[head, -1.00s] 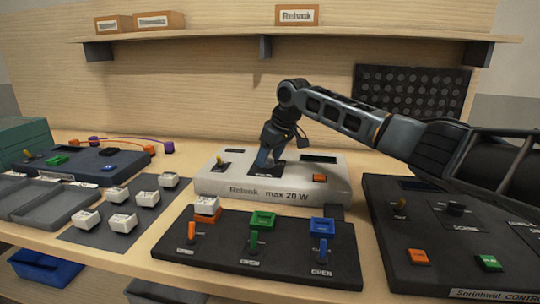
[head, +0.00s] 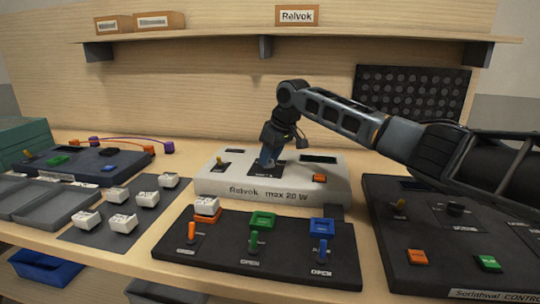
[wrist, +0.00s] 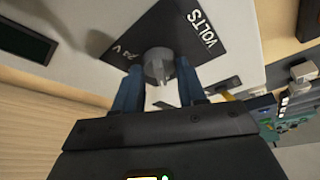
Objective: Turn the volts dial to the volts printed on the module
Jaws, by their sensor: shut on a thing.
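My gripper (head: 267,160) reaches down onto the light grey power supply (head: 225,183), whose front reads "Relvok max 20 W". In the wrist view its two blue fingers (wrist: 158,88) are shut on the round grey volts dial (wrist: 158,64). The dial sits on a black plate (wrist: 172,22) lettered "VOLTS", with a "V" value marking beside it that I cannot read surely. In the head view the gripper hides the dial. A white module (head: 206,204) sits on the orange holder of the black board; its print is too small to read.
The black board (head: 180,265) in front has orange, green and blue levers marked "OPEN". Several white modules (head: 123,222) lie on a dark mat at left. A dark control console (head: 455,265) stands at right. A shelf (head: 220,37) runs above.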

